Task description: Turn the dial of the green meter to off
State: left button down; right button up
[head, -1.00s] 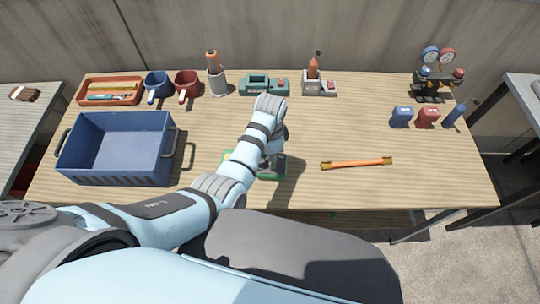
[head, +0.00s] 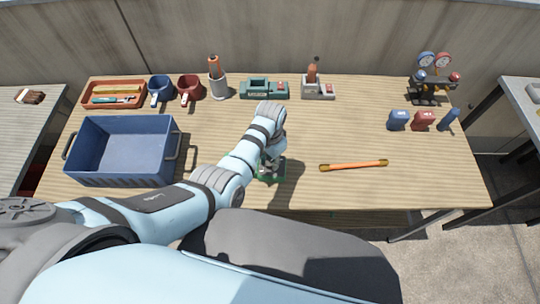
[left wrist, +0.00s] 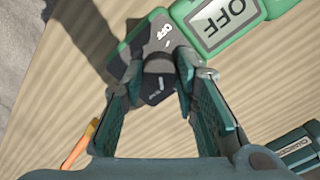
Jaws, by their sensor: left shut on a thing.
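The green meter (head: 272,174) lies on the wooden table, partly hidden under my left arm in the head view. In the left wrist view, the meter's green body (left wrist: 130,42) runs to the upper right, and its pale screen (left wrist: 225,18) reads OFF. The dark dial (left wrist: 158,80) sits on the grey face, close to a printed OFF mark. My left gripper (left wrist: 155,72) is shut on the dial, one finger on each side. The left gripper is mostly hidden by its own wrist in the head view (head: 270,160). My right gripper does not show.
A blue crate (head: 124,180) stands at the left. An orange bar (head: 353,165) lies right of the meter. Mugs, a tray (head: 113,104), a teal device (head: 263,88) and a gauge stand (head: 432,80) line the back. The table between is clear.

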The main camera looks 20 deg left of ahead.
pick_arm(q)
jog(key=n+p, duration=0.1)
jog(key=n, duration=0.2)
jog(key=shift+r, duration=0.1)
jog(key=n, duration=0.3)
jog(key=shift+w+n+p, duration=0.1)
jog(key=shift+n+p, duration=0.2)
jog(key=shift+p, duration=0.1)
jog(key=n, duration=0.3)
jog(key=shift+n, duration=0.3)
jog(key=n, duration=0.4)
jog(key=shift+n, duration=0.3)
jog(key=n, duration=1.2)
jog(key=shift+n, duration=2)
